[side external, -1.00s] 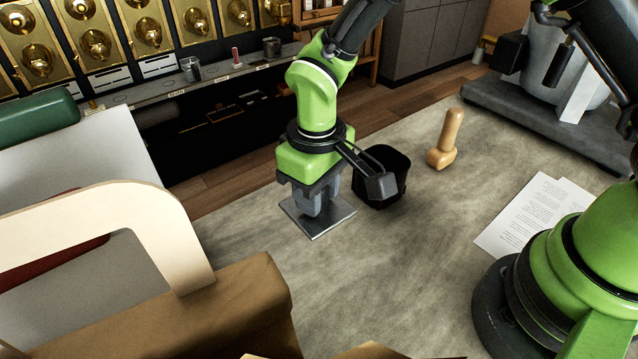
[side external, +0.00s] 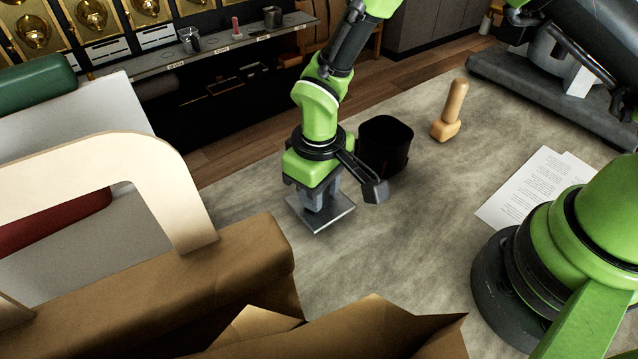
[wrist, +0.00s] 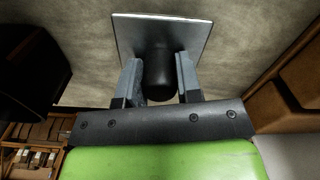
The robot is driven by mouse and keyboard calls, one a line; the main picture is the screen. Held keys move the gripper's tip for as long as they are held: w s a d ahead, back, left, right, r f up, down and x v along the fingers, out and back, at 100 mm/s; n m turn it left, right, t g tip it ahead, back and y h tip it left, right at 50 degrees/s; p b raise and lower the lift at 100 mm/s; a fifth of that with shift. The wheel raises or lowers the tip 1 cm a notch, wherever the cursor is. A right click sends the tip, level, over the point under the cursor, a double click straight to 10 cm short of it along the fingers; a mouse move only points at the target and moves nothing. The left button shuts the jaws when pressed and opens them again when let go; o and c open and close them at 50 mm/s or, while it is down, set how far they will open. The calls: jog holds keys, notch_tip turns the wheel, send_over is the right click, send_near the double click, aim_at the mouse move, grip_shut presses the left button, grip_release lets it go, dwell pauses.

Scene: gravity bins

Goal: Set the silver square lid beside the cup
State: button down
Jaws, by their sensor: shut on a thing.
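The silver square lid (side external: 335,217) is a flat plate with a dark round knob (wrist: 160,77) that shows in the wrist view. My gripper (side external: 319,207) is over the lid with its fingers shut on the knob, one finger on each side. The lid looks level and close to the worktop; I cannot tell whether it touches. The black cup (side external: 385,143) stands upright just behind and to the right of the lid, with a gap between them. In the wrist view a dark shape, probably the cup (wrist: 30,65), shows at the left edge.
A wooden tamper-like tool (side external: 450,112) stands farther back on the worktop (side external: 405,255). Papers (side external: 535,192) lie at the right. Brown paper bags (side external: 225,275) fill the front left, and a grey machine base (side external: 545,95) is at the back right. The worktop's middle is clear.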

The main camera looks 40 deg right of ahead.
jog(key=shift+f, duration=0.5)
dwell(0.3)
jog(key=c, duration=0.7)
grip_release()
notch_tip(320, 180, up, 10)
jog(key=shift+f, duration=0.1)
